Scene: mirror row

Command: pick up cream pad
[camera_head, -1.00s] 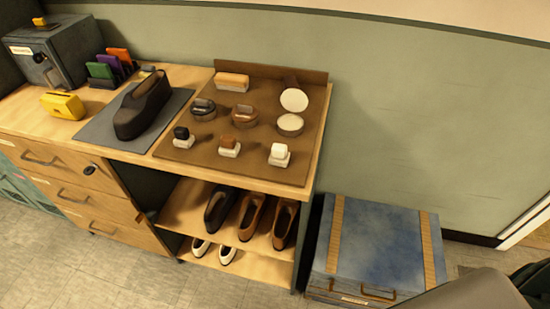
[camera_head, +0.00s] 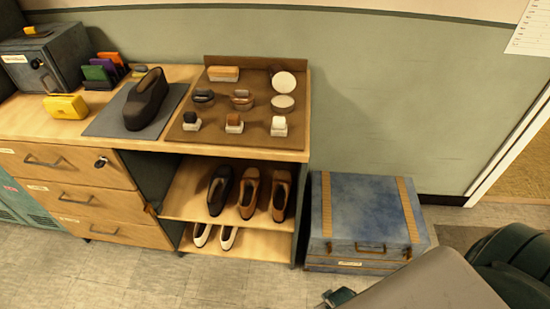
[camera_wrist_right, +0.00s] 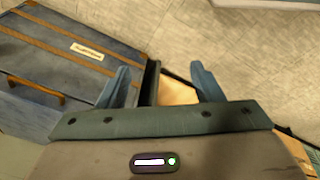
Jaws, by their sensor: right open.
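The cream pad (camera_head: 279,122) is a small block with a pale top on a pale base. It stands at the front right of the brown mat (camera_head: 255,139) on the bench. A brown-topped pad (camera_head: 234,120) and a black-topped pad (camera_head: 191,118) stand to its left in the same row. My right gripper (camera_wrist_right: 159,69) is open and empty in the right wrist view, above the floor beside the blue trunk. It is low and well to the right of the pad. My left gripper is not in view.
A dark shoe (camera_head: 145,100) is on a grey mat to the left. The blue trunk (camera_head: 365,215) stands on the floor right of the bench. Shoes fill the shelves below.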

